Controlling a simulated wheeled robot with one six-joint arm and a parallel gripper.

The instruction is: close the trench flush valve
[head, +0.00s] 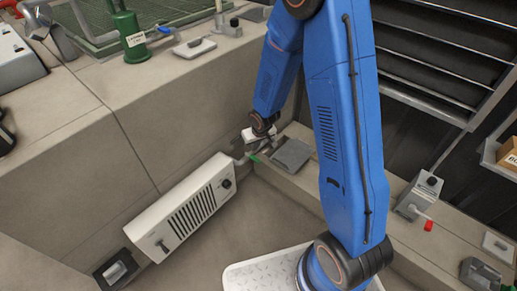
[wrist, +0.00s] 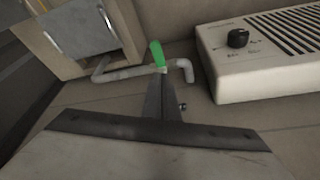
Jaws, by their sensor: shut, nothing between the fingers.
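A small valve lever with a green grip (wrist: 158,54) stands on a grey bent pipe (wrist: 126,74) low by the wall; I take it to be the trench flush valve. The green grip also shows as a small sliver in the head view (head: 254,158). My gripper (wrist: 163,82) is shut and empty, its fingertips right by the base of the green grip. I cannot tell whether they touch it. In the head view my gripper (head: 258,150) is low at the inner corner, beside the grip and partly hidden by the wrist. The valve body is mostly hidden behind the fingers.
A white slotted heater panel (head: 188,208) with a black knob (wrist: 238,38) is just to one side. A grey hinged plate (head: 292,155) lies close on the other. A red-handled valve (head: 429,225) sits on the right ledge.

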